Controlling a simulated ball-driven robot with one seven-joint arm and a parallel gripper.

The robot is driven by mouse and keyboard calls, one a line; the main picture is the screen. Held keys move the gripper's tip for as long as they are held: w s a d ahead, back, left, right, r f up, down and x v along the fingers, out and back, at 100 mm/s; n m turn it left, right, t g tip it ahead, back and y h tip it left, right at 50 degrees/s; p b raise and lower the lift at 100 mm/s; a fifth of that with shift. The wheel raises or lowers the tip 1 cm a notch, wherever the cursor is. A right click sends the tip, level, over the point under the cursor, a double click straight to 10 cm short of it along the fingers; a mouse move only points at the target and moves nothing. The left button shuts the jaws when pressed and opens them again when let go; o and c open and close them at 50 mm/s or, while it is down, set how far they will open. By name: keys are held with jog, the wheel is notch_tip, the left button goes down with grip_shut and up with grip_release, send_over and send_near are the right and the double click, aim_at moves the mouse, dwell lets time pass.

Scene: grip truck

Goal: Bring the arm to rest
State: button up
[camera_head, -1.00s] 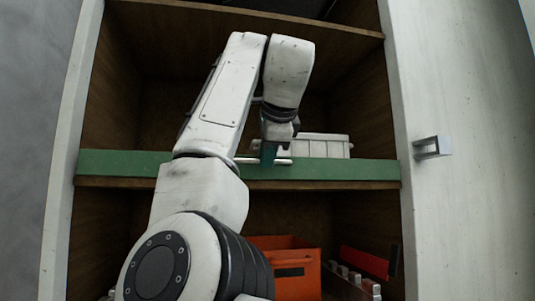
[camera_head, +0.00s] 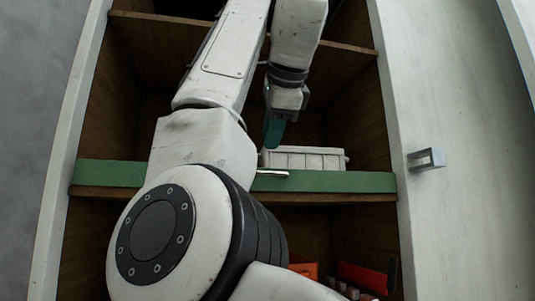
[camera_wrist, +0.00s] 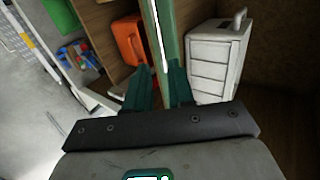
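My gripper (camera_head: 274,132) shows teal fingers pointing down in the head view, above the green shelf edge (camera_head: 125,174) and left of the white box. My arm is raised and bent in front of the open cabinet. A slim silver object (camera_head: 272,173) lies at the green shelf edge below the gripper, partly hidden by my arm.
A white ribbed box (camera_head: 303,158) stands on the green shelf. An orange bin (camera_wrist: 130,42) and red items (camera_head: 362,277) are on the lower level. Wooden cabinet walls surround the arm.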

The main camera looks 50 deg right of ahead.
jog(key=shift+s+a+r, duration=0.3)
jog(key=shift+s+r, duration=0.1)
jog(key=shift+s, duration=0.05)
dwell(0.3)
